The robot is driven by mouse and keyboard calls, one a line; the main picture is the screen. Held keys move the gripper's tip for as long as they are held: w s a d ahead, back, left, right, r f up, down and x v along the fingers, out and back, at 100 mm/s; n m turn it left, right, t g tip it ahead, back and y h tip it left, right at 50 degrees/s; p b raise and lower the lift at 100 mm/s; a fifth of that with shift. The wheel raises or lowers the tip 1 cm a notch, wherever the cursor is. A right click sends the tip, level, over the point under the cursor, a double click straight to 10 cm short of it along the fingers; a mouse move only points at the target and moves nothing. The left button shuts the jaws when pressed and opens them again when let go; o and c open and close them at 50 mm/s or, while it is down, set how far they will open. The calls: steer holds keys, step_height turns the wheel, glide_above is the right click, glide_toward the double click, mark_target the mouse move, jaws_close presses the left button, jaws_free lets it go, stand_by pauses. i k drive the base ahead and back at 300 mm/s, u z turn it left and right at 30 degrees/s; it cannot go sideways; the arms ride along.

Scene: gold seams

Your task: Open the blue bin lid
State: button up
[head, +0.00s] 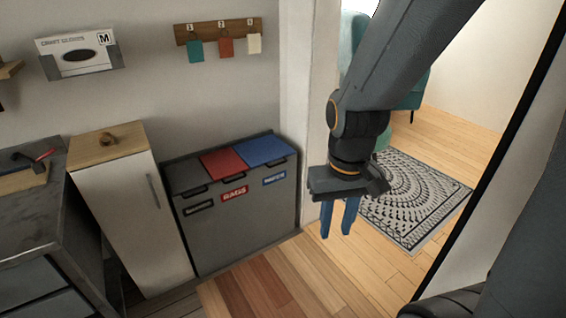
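The blue bin lid (262,151) lies flat and closed at the right end of a grey three-part bin unit (240,225) against the wall.
A red lid (224,163) and a grey lid (187,175) sit closed beside the blue one. A white cabinet (125,215) stands left of the bins. A wall edge (305,110) borders them on the right. The wooden floor (290,275) in front is clear.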

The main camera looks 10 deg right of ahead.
mark_target(263, 151)
steer(key=z, duration=0.15)
steer(key=i, duration=1.3)
steer(key=u, duration=0.25)
